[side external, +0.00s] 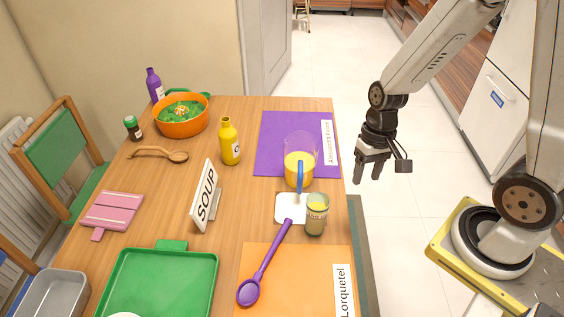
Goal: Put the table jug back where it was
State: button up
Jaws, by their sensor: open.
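The table jug (296,168) is clear, holds yellow liquid and has a blue handle facing the camera. It stands upright by the near edge of the purple mat (270,142); its exact footing is hard to tell. A white square pad (284,212) lies just in front of it. My gripper (366,176) is open and empty, pointing down, to the right of the jug and apart from it, past the table's right edge in the picture.
A small jar (317,217) stands close in front of the jug, beside the purple spoon (266,262). The SOUP sign (205,197) and yellow bottle (230,145) stand to the left. An orange mat (282,293) lies nearer. The purple mat's left part is bare.

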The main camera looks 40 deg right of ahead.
jog(key=r+n+t, duration=0.1)
jog(key=w+r+n+t+h, duration=0.1)
jog(key=r, duration=0.1)
jog(key=w+r+n+t+h, duration=0.1)
jog(key=n, duration=0.1)
jog(key=shift+w+a+r+t, duration=0.1)
jog(key=shift+a+r+t, duration=0.2)
jog(key=shift+a, duration=0.1)
dwell(0.8)
